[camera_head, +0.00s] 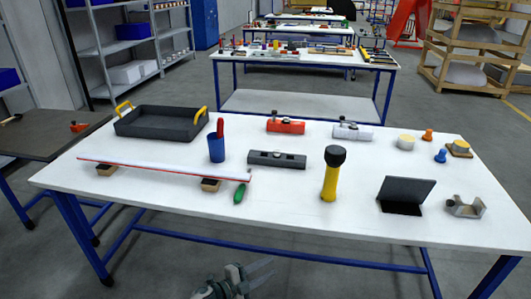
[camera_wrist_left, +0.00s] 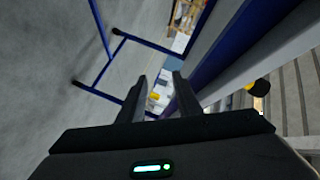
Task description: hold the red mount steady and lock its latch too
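The red mount (camera_head: 285,126) lies on the white table toward the back middle, with a small dark part on its top. That part is too small to tell whether the latch is locked. My left gripper (camera_head: 266,271) is low in front of the table's near edge, well apart from the mount. In the left wrist view its two dark fingers (camera_wrist_left: 160,90) stand apart with nothing between them. My right gripper is in neither view.
A white mount (camera_head: 352,131) and a dark grey mount (camera_head: 276,160) lie near the red one. A blue cup (camera_head: 216,149), a yellow flashlight (camera_head: 330,180) and a black tray (camera_head: 160,123) stand around.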

